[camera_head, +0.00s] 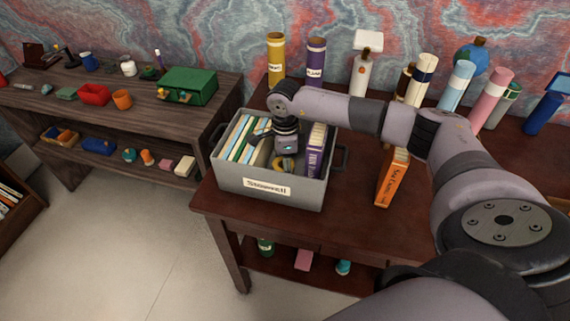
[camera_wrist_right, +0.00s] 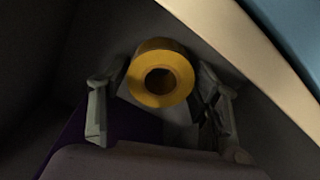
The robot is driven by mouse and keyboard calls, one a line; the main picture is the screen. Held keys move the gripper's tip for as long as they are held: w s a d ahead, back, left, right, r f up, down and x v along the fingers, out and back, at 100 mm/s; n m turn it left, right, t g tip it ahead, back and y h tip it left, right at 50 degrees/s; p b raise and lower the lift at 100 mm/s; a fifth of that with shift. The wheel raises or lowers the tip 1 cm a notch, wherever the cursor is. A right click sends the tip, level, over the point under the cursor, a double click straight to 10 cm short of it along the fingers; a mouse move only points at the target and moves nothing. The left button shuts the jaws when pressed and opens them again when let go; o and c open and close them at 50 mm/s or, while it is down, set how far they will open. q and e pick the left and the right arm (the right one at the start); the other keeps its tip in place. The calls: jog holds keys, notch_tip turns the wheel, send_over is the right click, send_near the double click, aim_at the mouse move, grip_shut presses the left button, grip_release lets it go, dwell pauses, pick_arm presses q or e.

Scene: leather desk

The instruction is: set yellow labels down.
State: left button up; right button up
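The yellow labels are a yellow roll with a dark hole (camera_wrist_right: 161,75), low inside the grey bin (camera_head: 245,186) on the dark red desk. Part of the roll also shows in the head view (camera_head: 288,164). My right gripper (camera_head: 276,160) reaches down into the bin, between the books on the left and a purple box on the right. In the right wrist view its two fingers (camera_wrist_right: 161,95) stand apart on either side of the roll, with narrow gaps visible. The bin walls and my wrist hide part of the gripper. My left gripper is not in view.
An orange book (camera_head: 392,178) stands right of the bin. Yellow (camera_head: 276,62) and purple (camera_head: 315,65) tubes and several bottles line the back. A wooden side table (camera_head: 130,105) with small items stands left. Desk in front of the orange book is clear.

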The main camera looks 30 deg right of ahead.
jog(key=shift+o, duration=0.6)
jog(key=shift+r, duration=0.2)
notch_tip(320, 180, up, 12)
jog(key=b, duration=0.1)
dwell(0.3)
